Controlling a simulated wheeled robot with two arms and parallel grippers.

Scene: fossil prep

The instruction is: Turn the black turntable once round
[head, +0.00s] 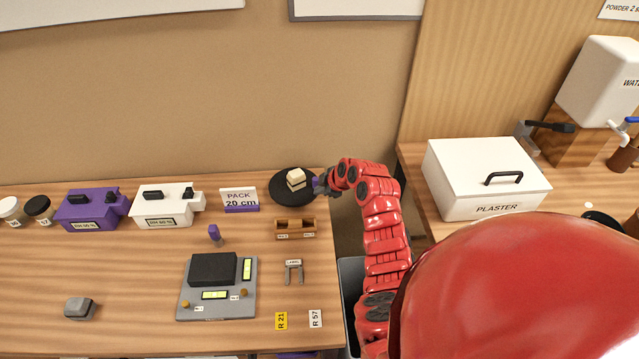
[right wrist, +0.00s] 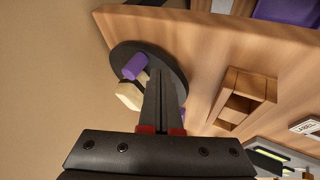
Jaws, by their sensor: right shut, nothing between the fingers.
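The black turntable (head: 281,196) is a flat dark disc at the back right of the left-hand table. It also shows in the right wrist view (right wrist: 172,62). A cream block (head: 296,179) stands on it; it shows too in the right wrist view (right wrist: 128,96). A purple peg (right wrist: 134,66) stands on the disc there, beside the block. My right gripper (head: 321,185) is at the disc's right edge, its fingers shut and empty. In the right wrist view the fingers (right wrist: 160,78) reach over the disc, apart from the peg in the picture. Contact cannot be told. My left gripper is out of view.
A small wooden rack (head: 295,227) stands just in front of the turntable. A "PACK 20 cm" sign (head: 239,200) is to its left. A grey device (head: 217,290) lies nearer the front. A gap separates this table from the one with the plaster box (head: 480,180).

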